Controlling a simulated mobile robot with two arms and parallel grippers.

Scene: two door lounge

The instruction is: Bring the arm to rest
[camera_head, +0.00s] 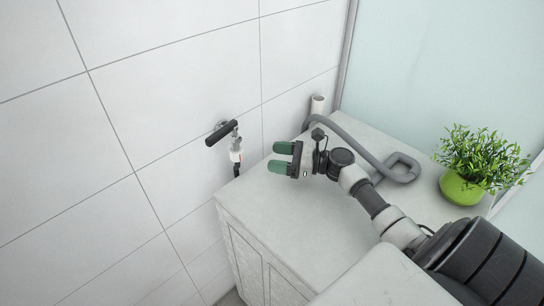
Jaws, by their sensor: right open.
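My right gripper (281,158) has dark green fingertips and hangs over the left part of a white counter (290,218). Its two fingers are apart, with nothing between them, and they point left toward the tiled wall. My right arm comes in from the lower right corner and reaches across the counter. My left gripper is not in the picture.
A grey curved pipe (362,143) lies behind my arm. A green potted plant (461,187) stands at the right.

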